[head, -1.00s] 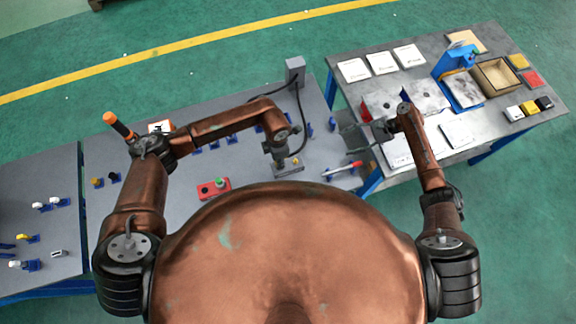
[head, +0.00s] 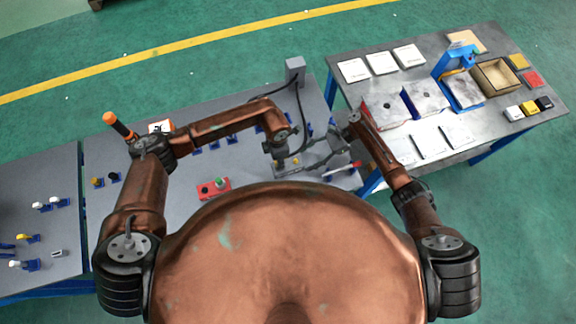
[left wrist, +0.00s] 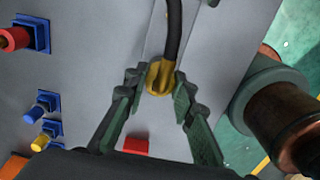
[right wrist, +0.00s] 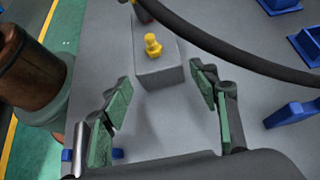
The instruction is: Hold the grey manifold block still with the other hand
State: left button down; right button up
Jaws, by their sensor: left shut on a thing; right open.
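The grey manifold block (right wrist: 155,72) sits on the grey bench in the right wrist view, with a yellow fitting (right wrist: 152,45) on its top. My right gripper (right wrist: 160,92) is open and empty, its green-padded fingers spread on the near side of the block. They do not touch it. In the head view my right gripper (head: 312,164) is low over the bench beside my left gripper (head: 281,158). My left gripper is shut on the yellow end fitting (left wrist: 160,78) of a black hose (left wrist: 174,35). The block is largely hidden in the head view.
The hose (right wrist: 245,48) arches over the bench close to the block. Blue holders (right wrist: 290,114) stand to the right in the right wrist view. The second table (head: 480,135) is at the right.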

jog(key=shift+x, duration=1.6)
jog(key=c, duration=1.2)
jog(key=shift+c, duration=0.2)
